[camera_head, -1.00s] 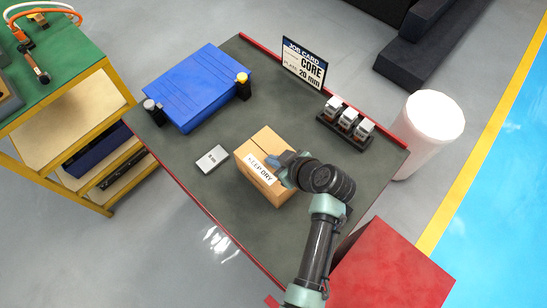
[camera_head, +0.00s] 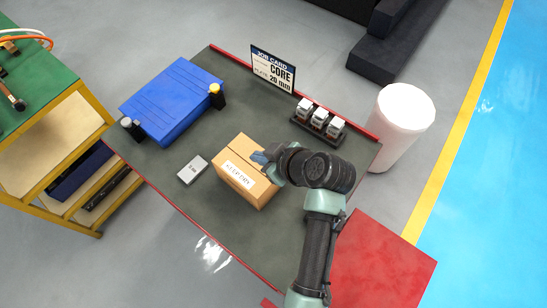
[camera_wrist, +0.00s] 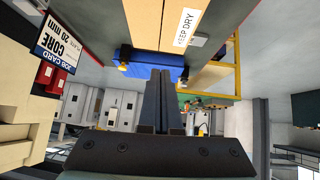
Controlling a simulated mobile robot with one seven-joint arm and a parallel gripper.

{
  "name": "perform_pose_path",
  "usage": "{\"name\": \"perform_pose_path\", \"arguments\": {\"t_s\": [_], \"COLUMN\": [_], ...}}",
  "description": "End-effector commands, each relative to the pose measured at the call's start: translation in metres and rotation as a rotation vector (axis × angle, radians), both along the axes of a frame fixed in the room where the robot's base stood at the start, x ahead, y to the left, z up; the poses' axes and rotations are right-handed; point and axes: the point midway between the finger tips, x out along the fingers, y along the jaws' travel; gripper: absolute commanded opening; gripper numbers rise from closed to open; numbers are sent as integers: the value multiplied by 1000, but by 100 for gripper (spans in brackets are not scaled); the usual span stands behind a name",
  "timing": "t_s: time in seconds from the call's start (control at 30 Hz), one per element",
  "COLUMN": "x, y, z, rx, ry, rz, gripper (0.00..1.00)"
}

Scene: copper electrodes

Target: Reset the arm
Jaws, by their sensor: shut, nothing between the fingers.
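My arm reaches up from the bottom of the head view, and its bluish gripper (camera_head: 259,157) shows in front of the cardboard box (camera_head: 240,184) marked KEEP DRY. I cannot tell the gap between gripper and box there. In the wrist view the two dark fingers (camera_wrist: 158,100) are together, with nothing between them. The cardboard box (camera_wrist: 155,22) also shows at the top of the wrist view, apart from the fingertips.
The dark table (camera_head: 228,232) bears a blue case (camera_head: 172,100), a small grey box (camera_head: 192,170), a job card (camera_head: 273,68) and a rack (camera_head: 318,128) of several pale-topped items. A white bin (camera_head: 400,125) and a red block (camera_head: 385,262) stand at right.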

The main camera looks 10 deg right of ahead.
Motion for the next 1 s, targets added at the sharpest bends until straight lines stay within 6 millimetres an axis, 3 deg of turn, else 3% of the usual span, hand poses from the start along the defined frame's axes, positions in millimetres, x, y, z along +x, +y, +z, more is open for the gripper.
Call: {"name": "perform_pose_path", "arguments": {"t_s": [0.2,0.4,0.57,0.67,0.77,0.9,1.0], "x": [-18,-26,-25,-10,17,54,69], "y": [-17,-23,-23,-25,-28,-31,-29], "z": [23,33,37,53,89,166,225], "rx": [0,1,-2,-18,-36,-35,-5], "ry": [-1,1,-4,-49,-143,-340,-491], "rz": [-2,0,-4,-45,-126,-273,-363], "gripper": [0,0,0,0,0,0,0]}}
